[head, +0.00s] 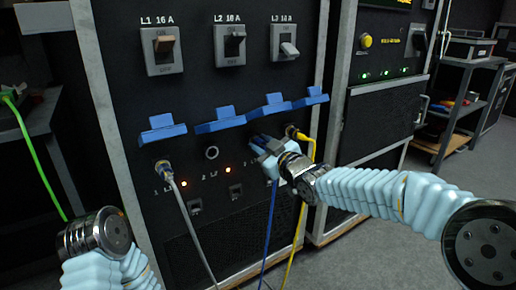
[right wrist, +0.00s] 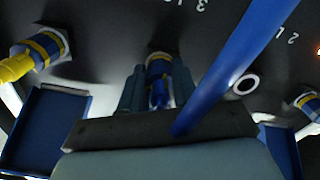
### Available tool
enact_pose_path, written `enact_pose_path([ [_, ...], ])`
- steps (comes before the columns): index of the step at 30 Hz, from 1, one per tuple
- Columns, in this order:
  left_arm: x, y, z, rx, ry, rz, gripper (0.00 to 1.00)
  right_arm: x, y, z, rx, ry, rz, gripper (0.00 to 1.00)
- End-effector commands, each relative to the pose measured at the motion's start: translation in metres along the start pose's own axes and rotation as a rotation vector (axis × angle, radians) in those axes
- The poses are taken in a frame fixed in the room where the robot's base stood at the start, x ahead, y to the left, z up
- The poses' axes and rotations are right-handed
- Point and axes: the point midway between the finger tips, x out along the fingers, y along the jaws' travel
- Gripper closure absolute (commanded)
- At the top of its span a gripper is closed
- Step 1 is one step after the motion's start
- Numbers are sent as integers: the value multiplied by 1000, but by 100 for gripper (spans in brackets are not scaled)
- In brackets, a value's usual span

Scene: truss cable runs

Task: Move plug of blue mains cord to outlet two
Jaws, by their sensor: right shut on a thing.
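My right gripper (head: 260,143) is at the panel's third outlet position, shut on the plug of the blue mains cord. In the right wrist view the blue plug (right wrist: 158,78) sits between the fingers, its nose against the panel near the mark 3; how deep it sits I cannot tell. The blue cord (head: 270,220) hangs down from the gripper and crosses the wrist view (right wrist: 230,65). Outlet two (head: 212,153) is an empty round socket left of my gripper; it also shows in the wrist view (right wrist: 246,84). My left gripper is out of view; only left arm links show.
A grey cord's plug (head: 163,167) is in outlet one, and a yellow cord's plug (head: 293,131) is right of my gripper. Raised blue lids (head: 220,121) stand above the outlets. Switches (head: 231,45) are higher up. The grey and yellow cords hang beside the blue one.

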Motion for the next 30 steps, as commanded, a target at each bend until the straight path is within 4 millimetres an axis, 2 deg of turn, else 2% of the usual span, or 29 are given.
enact_pose_path([
  [4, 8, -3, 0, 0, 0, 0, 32, 0, 0, 2, -46, 0, 1, 100],
  [17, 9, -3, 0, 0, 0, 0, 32, 0, 0, 1, -66, -1, 1, 100],
  [30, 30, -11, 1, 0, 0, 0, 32, 0, 0, 3, -224, 0, 3, 100],
])
